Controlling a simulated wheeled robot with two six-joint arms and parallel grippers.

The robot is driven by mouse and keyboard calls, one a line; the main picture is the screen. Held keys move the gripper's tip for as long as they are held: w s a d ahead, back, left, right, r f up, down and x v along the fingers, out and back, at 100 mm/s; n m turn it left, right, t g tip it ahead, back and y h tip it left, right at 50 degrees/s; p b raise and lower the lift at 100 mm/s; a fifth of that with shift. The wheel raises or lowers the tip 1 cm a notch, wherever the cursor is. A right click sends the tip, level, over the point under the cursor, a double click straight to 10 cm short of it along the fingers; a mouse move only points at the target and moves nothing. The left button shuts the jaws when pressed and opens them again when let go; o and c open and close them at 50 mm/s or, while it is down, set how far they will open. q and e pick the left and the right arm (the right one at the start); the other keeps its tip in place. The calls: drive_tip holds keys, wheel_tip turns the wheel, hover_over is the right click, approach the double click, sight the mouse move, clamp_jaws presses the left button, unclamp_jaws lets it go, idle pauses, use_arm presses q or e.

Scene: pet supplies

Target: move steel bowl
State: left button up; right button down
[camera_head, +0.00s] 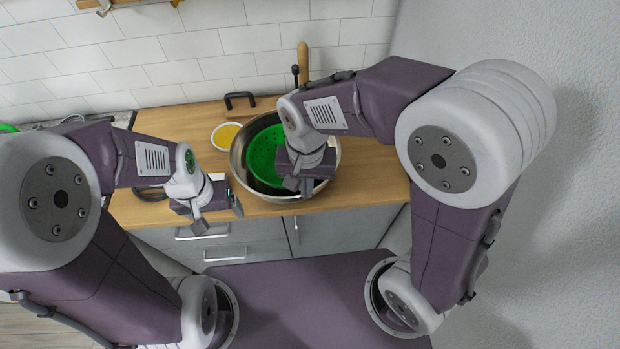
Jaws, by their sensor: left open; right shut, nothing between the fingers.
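The steel bowl (238,166) stands on the wooden counter near its front edge, with a green perforated colander (262,150) inside it. My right gripper (299,188) is shut with nothing held, over the front right part of the bowl; whether it touches the bowl or colander I cannot tell. It and its wrist hide the bowl's right part. My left gripper (219,212) is open and empty, left of and in front of the bowl at the counter's front edge, apart from the bowl.
A small white bowl with yellow contents (226,136) stands behind and left of the steel bowl. A black handle (240,100) and an upright wooden handle (303,62) are near the tiled wall. Bare counter (375,170) lies to the right.

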drive_tip(key=s+a, duration=0.2)
drive_tip(key=a, duration=0.2)
wheel_tip(320, 180, down, 10)
drive_tip(key=d, duration=0.1)
use_arm(q)
drive_tip(key=shift+s+a+r+p, duration=0.2)
drive_tip(key=shift+a+r+p, duration=0.2)
drive_tip(key=shift+r+p, duration=0.15)
drive_tip(key=shift+s+a+r+p, duration=0.15)
drive_tip(key=shift+a+r+p, duration=0.25)
drive_tip(key=shift+r, duration=0.1)
use_arm(e)
drive_tip(key=w, duration=0.4)
drive_tip(key=shift+w+d+r, duration=0.15)
drive_tip(key=shift+d+r, duration=0.1)
drive_tip(key=shift+d, duration=0.15)
drive_tip(key=shift+a, duration=0.1)
